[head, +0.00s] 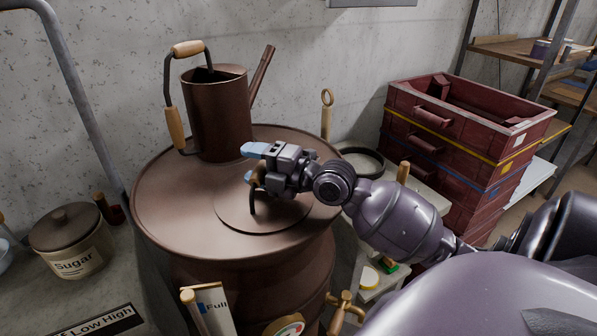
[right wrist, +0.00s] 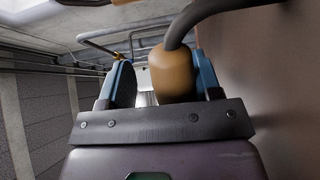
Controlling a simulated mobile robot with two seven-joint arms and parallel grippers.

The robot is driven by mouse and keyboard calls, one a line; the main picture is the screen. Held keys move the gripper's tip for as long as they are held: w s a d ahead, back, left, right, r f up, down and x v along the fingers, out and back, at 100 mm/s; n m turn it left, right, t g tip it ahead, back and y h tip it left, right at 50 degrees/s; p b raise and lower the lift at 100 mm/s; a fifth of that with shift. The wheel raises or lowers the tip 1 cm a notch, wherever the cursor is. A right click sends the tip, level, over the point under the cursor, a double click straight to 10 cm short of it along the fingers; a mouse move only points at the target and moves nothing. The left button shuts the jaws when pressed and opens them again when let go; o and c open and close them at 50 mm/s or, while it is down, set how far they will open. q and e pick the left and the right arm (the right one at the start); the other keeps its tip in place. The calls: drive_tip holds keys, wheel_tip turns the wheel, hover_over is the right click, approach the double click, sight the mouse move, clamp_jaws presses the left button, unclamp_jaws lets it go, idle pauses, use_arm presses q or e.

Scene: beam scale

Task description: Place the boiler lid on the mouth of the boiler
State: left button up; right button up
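The boiler (head: 165,205) is a large brown drum with a broad round top. The boiler lid (head: 235,212) is a brown disc lying flat on that top, with an arched handle. The mouth is not visible; the lid appears to cover it. My right gripper (head: 252,163) is at the lid's handle with blue fingertips apart. In the right wrist view, the handle's wooden grip (right wrist: 172,74) is between the open fingers (right wrist: 160,82), close to the right finger, with a gap at the left finger. My left gripper is not in view.
A brown watering can (head: 218,115) stands on the boiler top behind the lid. A sugar jar (head: 70,240) is on the counter at left. Stacked red crates (head: 450,150) stand at right. A dark ring (head: 362,160) lies behind my right arm. A Low High sign (head: 95,322) is at front left.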

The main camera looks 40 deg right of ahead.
drive_tip(key=b, duration=0.1)
hover_over(307, 207)
drive_tip(key=x, duration=0.3)
drive_tip(key=shift+s+f, duration=0.1)
drive_tip(key=shift+f, duration=0.1)
drive_tip(key=shift+v, duration=1.15)
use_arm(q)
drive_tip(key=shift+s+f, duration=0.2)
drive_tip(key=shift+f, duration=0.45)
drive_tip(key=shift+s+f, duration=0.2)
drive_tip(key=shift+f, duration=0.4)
use_arm(e)
drive_tip(key=shift+s+r, duration=0.1)
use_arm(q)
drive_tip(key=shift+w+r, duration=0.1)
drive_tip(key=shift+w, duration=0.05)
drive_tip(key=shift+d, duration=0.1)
use_arm(e)
drive_tip(key=shift+d, duration=0.1)
